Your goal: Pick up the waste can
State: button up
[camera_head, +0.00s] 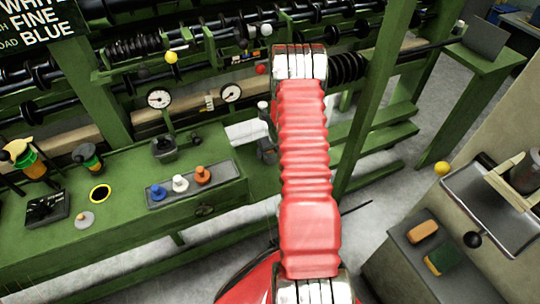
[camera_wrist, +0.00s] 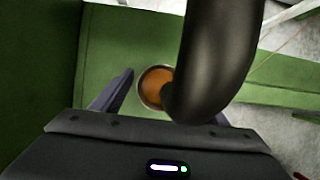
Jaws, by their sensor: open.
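A round can with a thin pale rim and an orange-brown inside (camera_wrist: 147,88) shows from above in the wrist view; I take it to be the waste can. It stands on a green surface. My gripper (camera_wrist: 170,95) is open, its left finger just left of the can and not visibly holding it. A thick black curved part covers the can's right side and most of the right finger. In the head view my red arm hides the area beyond it, and I cannot make out the can.
The green bench in the head view holds a tray (camera_head: 152,206) of blue, white and orange knobs, a black-yellow ring (camera_head: 100,193) and two gauges behind. A green post (camera_head: 372,100) stands right of my arm. A grey cabinet (camera_head: 395,262) with two blocks is at lower right.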

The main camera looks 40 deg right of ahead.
jog(key=shift+c, duration=0.6)
jog(key=c, duration=1.5)
jog(key=shift+o, duration=0.2)
jog(key=shift+r, duration=0.15)
jog(key=shift+r, duration=1.65)
jog(key=s+a, duration=0.2)
jog(key=s, duration=0.6)
jog(key=s+a, duration=0.3)
jog(key=s, duration=0.6)
jog(key=shift+s, duration=0.1)
